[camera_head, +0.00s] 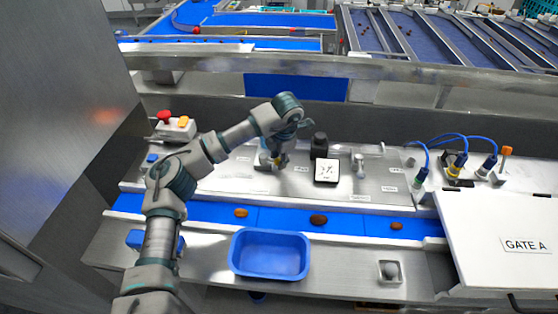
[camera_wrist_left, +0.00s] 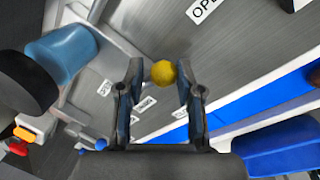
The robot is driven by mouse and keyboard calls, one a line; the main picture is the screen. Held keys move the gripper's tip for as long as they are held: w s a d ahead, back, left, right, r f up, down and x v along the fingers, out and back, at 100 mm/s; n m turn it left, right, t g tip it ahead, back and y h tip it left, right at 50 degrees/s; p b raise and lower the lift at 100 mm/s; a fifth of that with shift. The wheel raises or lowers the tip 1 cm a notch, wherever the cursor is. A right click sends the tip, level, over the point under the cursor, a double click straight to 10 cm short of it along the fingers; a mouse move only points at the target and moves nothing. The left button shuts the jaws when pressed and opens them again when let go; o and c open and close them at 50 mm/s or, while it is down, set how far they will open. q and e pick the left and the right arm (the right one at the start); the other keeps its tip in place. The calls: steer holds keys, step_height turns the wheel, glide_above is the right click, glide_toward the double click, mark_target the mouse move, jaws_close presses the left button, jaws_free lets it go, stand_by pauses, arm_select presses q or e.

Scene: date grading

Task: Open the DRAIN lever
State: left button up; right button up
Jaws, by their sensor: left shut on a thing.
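My left gripper (camera_head: 274,162) reaches over the left part of the steel panel (camera_head: 228,180) behind the blue belt. I cannot read which label names this lever. My right gripper is not in view.
A square gauge (camera_head: 326,172) and a black knob (camera_head: 319,142) stand just right of the gripper. A blue tub (camera_head: 270,275) sits in front of the belt (camera_head: 275,216), which carries several dates. Blue hoses (camera_head: 447,138) and the GATE A cover (camera_head: 505,225) are at right.

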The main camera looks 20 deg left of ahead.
arm_select(q)
steer(key=shift+w+a+n+g+p, duration=0.1)
steer(key=shift+w+n+g+p, duration=0.2)
steer(key=shift+n, duration=0.65)
steer(key=shift+w+a+n+g, duration=0.1)
steer(key=shift+w+n, duration=0.25)
steer(key=shift+n, duration=0.6)
steer(key=o, duration=1.2)
steer(key=shift+a, duration=0.1)
steer(key=r, duration=0.4)
steer(key=d+r, duration=0.1)
steer(key=r, duration=0.2)
steer(key=d+r, duration=0.1)
steer(key=r, duration=0.3)
steer(key=shift+s+d+r, duration=0.1)
steer(key=shift+s+r, duration=0.25)
